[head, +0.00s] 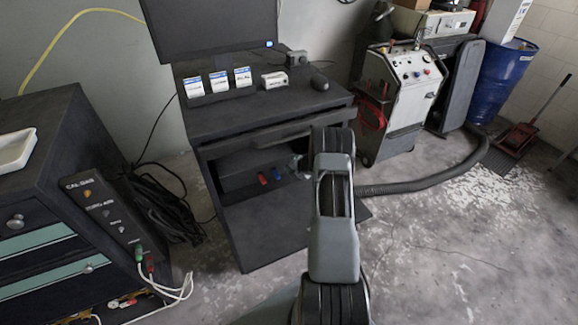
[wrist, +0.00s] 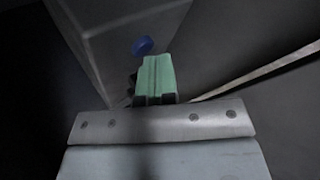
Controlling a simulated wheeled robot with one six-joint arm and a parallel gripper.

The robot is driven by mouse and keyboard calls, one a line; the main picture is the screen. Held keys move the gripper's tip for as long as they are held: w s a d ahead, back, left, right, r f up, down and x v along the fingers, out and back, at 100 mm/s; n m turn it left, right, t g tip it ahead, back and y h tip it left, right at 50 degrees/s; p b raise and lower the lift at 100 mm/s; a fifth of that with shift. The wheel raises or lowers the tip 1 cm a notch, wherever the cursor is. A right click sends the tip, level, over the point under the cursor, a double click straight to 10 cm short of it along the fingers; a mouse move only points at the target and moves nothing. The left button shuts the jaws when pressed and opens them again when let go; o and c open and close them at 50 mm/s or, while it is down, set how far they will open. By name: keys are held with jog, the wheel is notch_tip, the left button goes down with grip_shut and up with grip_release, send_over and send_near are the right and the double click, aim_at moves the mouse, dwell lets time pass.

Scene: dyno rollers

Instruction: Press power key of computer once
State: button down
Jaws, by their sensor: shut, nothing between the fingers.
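The computer is a dark box (head: 236,172) on the shelf under the desk. A red key (head: 262,179) and a blue key (head: 276,175) stick out of its front. In the wrist view a grey box (wrist: 105,35) fills the upper left, with a round blue key (wrist: 142,45) on its face. My gripper (wrist: 157,60) has green fingertips, which are shut together with nothing between them. The tips appear just below and right of the blue key; I cannot tell whether they touch it. No red key shows in the wrist view. My arm partly hides the shelf's right side in the head view.
The desk top (head: 240,118) and its drawer front lie above the computer, and the desk's side panel bounds the shelf at left. A hose (head: 430,183) runs along the floor at right. A dark cabinet (head: 60,150) stands left, with cables beside it.

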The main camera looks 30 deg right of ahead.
aim_at(297, 185)
jog(key=shift+s, duration=0.55)
jog(key=shift+s+a+b, duration=0.2)
jog(key=shift+s+b, duration=0.15)
jog(key=shift+s, duration=0.9)
jog(key=shift+s+a+b, duration=0.2)
jog(key=shift+s+b, duration=0.1)
jog(key=shift+s, duration=0.95)
jog(key=shift+r, duration=0.1)
